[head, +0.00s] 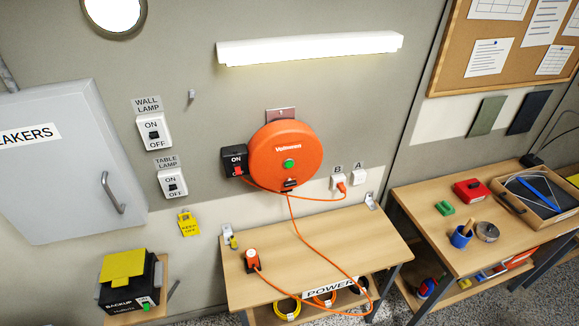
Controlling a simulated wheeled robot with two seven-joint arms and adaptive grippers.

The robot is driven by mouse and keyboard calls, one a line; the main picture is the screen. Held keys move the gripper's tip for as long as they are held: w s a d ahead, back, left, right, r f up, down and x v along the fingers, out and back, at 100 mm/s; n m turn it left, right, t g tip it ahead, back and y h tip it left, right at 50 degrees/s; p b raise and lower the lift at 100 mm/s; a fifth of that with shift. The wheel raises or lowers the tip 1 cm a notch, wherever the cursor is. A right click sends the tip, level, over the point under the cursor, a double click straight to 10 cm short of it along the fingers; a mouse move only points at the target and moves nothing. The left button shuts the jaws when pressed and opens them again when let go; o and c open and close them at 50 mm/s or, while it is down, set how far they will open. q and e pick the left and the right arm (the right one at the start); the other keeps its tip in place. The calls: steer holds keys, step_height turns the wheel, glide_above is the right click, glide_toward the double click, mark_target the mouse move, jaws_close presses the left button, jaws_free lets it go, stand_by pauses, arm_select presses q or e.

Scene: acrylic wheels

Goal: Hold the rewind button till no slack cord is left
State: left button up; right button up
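A round orange cord reel (300,143) is mounted on the wall above the middle bench. A green button (289,163) sits on its front, above a dark cord outlet (290,184). An orange cord (296,226) runs down from the outlet, across the bench and over its front edge. It loops below the edge and comes back to an orange cord end (252,258) standing on the bench at the left. The cord hangs in a loose curve. Neither of my grippers is in view, and nothing touches the button.
A black ON switch box (235,162) adjoins the reel. A second orange cord runs to a plug (342,187) in socket B. The middle bench (350,235) has a mostly clear top. The right bench (420,203) holds tools and a tray. A backup unit (128,280) stands lower left.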

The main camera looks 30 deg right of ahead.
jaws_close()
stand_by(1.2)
